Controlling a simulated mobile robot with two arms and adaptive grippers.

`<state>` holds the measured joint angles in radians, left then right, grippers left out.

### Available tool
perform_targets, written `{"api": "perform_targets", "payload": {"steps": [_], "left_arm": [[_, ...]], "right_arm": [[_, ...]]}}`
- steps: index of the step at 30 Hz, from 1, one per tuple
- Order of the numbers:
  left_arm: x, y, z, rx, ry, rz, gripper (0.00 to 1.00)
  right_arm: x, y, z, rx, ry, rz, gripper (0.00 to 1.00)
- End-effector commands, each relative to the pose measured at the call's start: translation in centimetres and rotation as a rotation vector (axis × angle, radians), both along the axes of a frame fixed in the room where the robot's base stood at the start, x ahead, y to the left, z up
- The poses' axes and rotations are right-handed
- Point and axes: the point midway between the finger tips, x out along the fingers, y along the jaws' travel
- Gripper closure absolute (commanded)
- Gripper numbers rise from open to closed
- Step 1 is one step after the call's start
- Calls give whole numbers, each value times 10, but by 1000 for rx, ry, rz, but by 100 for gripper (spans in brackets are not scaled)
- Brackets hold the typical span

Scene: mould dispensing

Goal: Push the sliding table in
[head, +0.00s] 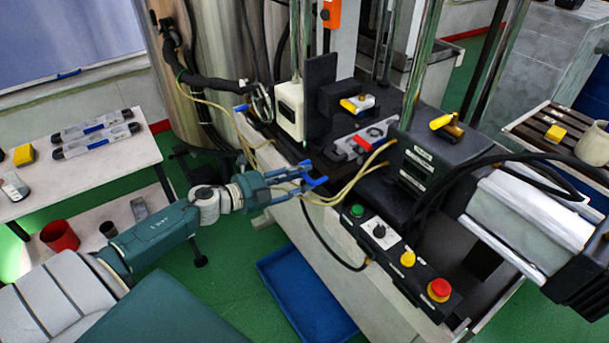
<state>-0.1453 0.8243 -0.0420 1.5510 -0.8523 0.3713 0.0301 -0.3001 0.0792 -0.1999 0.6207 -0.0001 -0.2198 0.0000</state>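My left gripper (311,172) reaches in from the left, at the front left edge of the moulding machine. Its two blue-tipped fingers are parted and I see nothing held between them. Yellow cables pass close to the fingertips; I cannot tell if they touch. The dark sliding table (318,150) appears to be the black bed behind the fingertips, partly hidden by the parts on it. A grey metal mould piece with a red part (358,143) lies on that bed. My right gripper is not in view.
A control panel with a red button (439,290) runs along the machine's front. A black labelled block (432,158) stands right of the bed. A blue tray (306,300) lies on the green floor below. A white side table (80,165) stands at left.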

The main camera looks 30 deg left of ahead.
Motion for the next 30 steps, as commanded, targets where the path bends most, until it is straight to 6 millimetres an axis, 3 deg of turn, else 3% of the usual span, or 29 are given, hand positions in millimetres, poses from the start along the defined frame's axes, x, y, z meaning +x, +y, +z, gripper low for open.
{"api": "perform_targets", "payload": {"steps": [6, 14, 20, 30], "left_arm": [[13, -6, -3, -1, 0, 0, 65], [13, -6, -3, -1, 1, -1, 65], [13, -6, -3, -1, 0, -1, 100], [24, -10, -1, -2, -2, -1, 100]], "right_arm": [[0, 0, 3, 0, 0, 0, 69], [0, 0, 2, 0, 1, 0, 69], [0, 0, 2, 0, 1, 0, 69], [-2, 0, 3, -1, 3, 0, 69]]}}
